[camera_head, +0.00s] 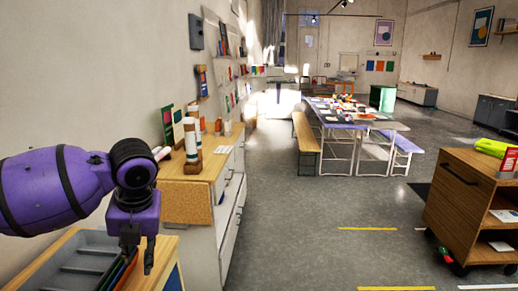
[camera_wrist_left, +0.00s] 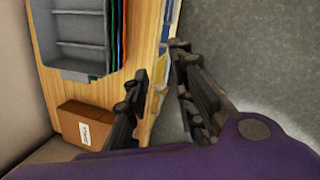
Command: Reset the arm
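My left arm is purple and comes in from the left in the head view. My left gripper (camera_head: 138,258) points down over the right edge of a wooden cabinet top at the lower left. In the left wrist view my left gripper (camera_wrist_left: 158,72) has its two dark fingers apart, with nothing between them. The cabinet's edge and the grey floor show below the fingers. My right gripper is in neither view.
A grey divided tray (camera_head: 75,262) sits on the wooden top close by my left gripper. A brown box (camera_wrist_left: 88,124) lies near it. A wooden-topped counter (camera_head: 195,178) stands beyond. A wooden cart (camera_head: 462,205) is at right. Open floor (camera_head: 320,225) lies between.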

